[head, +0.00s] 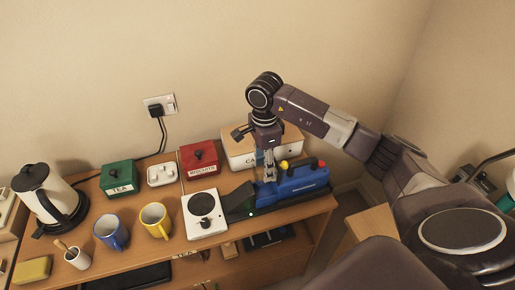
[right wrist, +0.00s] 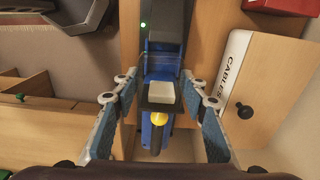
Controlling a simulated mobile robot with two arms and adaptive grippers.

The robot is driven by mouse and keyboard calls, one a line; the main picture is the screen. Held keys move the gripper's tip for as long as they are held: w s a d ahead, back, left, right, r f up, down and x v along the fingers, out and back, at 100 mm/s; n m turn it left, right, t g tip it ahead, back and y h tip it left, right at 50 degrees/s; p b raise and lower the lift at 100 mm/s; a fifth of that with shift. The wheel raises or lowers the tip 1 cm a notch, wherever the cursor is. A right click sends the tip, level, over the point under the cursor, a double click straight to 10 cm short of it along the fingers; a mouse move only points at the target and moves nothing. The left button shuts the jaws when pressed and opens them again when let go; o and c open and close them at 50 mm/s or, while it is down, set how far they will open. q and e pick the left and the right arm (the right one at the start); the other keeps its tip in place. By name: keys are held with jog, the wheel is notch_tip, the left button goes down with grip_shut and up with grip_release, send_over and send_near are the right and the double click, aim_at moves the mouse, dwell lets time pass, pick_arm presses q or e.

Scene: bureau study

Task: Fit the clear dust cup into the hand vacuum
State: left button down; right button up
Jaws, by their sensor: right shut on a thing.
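The hand vacuum (head: 300,184) lies along the right end of the desk, with a blue body, a red part at its right end, a yellow part on top and a dark nozzle at the left. Its blue body also shows in the right wrist view (right wrist: 164,30). My right gripper (head: 269,178) points down over the vacuum's middle. In the right wrist view its fingers stand on both sides of a small pale-topped piece with dark edges, which looks like the dust cup (right wrist: 161,92). The cup is hard to make out in the head view, and I cannot tell whether it is seated. My left gripper is out of view.
A CABLES box (head: 240,147) stands close behind the vacuum, with a red box (head: 198,157) beside it. A white hotplate (head: 205,222) sits left of the nozzle. Mugs (head: 155,220), a green TEA box (head: 118,177) and a kettle (head: 48,192) stand farther left.

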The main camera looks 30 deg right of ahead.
jog(key=shift+w+d+r+m, duration=0.15)
jog(key=shift+w+m, duration=0.15)
jog(key=shift+w, duration=0.05)
jog(key=shift+s+f+b, duration=0.15)
jog(key=shift+f+b, duration=0.3)
jog(key=shift+f, duration=0.15)
notch_tip(320, 180, down, 3)
jog(key=shift+f+b, duration=0.15)
jog(key=shift+b, duration=0.8)
jog(key=shift+f, duration=0.55)
jog(key=shift+f+b, duration=0.15)
jog(key=shift+b, duration=0.55)
jog(key=shift+f+b, duration=1.5)
jog(key=shift+b, duration=0.3)
dwell(1.0)
